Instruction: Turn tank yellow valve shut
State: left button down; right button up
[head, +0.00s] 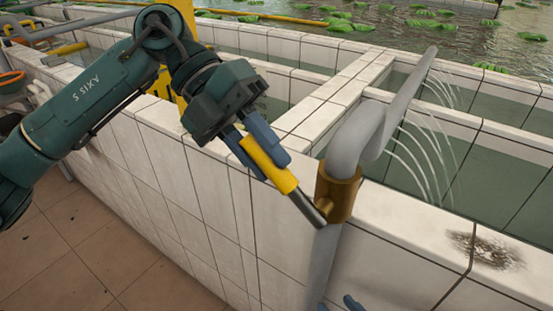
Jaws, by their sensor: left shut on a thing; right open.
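The yellow valve handle (266,163) is a lever with a grey metal stem. The stem runs down and right to a brass valve body (338,192) on the grey pipe (347,148). The lever slants out to the upper left from the valve. My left gripper (268,160) is shut on the yellow grip, with blue fingers on both sides of it. Thin water jets (428,150) spray from the pipe's raised far part into the tank. Only the blue fingertips of my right gripper (338,305) show at the bottom edge, below the valve and near the pipe; they are apart.
White tiled tank walls (400,222) run below and behind the valve, with water in the compartments. A dark stain (486,250) marks the wall top at right. Brown floor tiles (75,262) lie clear at lower left. Lily pads (345,22) float in the water behind.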

pick_arm(q)
notch_tip(320, 180, down, 7)
jog(key=w+a+g+h+b, duration=0.1)
jog(key=a+g+h+b, duration=0.1)
jog(key=g+h+b, duration=0.2)
jog(key=h+b, duration=0.1)
jog(key=h, duration=0.1)
jog(key=shift+w+g+h+b, duration=0.25)
jog(key=shift+g+h+b, duration=0.05)
jog(key=shift+g+h, duration=0.1)
pick_arm(e)
jog(key=shift+s+d+n+t, duration=0.4)
jog(key=shift+s+d+t, duration=0.2)
jog(key=shift+t, duration=0.2)
jog(key=shift+f, duration=0.15)
pick_arm(q)
jog(key=c, duration=1.2)
grip_release()
pick_arm(e)
jog(key=shift+d, duration=0.1)
pick_arm(q)
jog(key=v, duration=1.3)
jog(key=shift+b, duration=0.3)
pick_arm(e)
jog(key=shift+w+f, duration=0.2)
jog(key=shift+f, duration=0.1)
